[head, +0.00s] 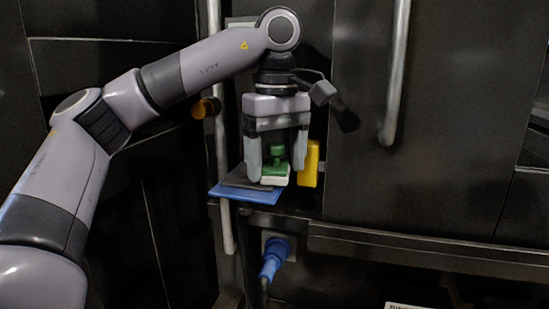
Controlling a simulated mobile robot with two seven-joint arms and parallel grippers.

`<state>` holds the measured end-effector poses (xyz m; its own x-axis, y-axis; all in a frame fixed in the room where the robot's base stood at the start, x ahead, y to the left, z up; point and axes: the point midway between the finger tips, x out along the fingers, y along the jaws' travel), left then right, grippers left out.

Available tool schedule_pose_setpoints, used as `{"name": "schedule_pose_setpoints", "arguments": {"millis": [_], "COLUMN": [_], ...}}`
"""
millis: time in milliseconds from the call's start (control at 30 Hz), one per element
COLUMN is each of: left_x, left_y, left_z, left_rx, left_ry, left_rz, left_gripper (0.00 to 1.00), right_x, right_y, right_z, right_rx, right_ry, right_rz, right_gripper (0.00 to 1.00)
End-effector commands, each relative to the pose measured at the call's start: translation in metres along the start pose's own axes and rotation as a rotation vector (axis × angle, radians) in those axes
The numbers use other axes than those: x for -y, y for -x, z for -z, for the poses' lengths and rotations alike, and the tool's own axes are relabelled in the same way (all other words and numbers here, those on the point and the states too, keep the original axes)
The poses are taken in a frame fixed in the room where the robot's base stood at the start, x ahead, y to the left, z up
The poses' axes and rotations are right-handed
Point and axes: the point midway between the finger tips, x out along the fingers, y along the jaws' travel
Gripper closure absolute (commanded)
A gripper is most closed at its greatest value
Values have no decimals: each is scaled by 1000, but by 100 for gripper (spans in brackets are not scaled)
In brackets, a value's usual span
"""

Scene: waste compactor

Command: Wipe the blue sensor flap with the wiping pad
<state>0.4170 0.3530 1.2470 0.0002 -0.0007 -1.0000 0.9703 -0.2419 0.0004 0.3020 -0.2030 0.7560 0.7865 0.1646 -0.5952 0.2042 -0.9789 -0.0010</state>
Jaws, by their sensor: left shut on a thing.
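The blue sensor flap (262,196) sticks out flat from the dark machine front, with a dark grey patch (238,181) on its upper side. My left gripper (274,178) points down over the flap and is shut on the wiping pad (275,181), which has a green handle and a white base. The pad is at the right part of the flap; I cannot tell whether its base touches the surface. My right gripper is not in view.
A yellow block (309,163) stands just right of the gripper. A vertical metal bar (221,150) runs behind the flap's left side, and another handle (396,70) is at upper right. A blue plug (272,259) with a cable is below. A ledge (420,250) runs right.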

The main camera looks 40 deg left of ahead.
Motion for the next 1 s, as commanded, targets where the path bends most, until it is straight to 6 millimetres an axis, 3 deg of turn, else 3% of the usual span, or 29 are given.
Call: {"name": "schedule_pose_setpoints", "arguments": {"millis": [600, 1000], "left_x": [0, 0], "left_y": [56, 61], "left_z": [0, 0], "left_rx": [-2, -1], "left_ry": [-1, -1], "left_rz": [-1, 0], "left_gripper": [49, 49], "right_x": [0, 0], "right_y": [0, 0], "right_z": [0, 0], "right_rx": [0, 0], "right_ry": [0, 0], "right_rz": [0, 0], "right_gripper": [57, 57]}}
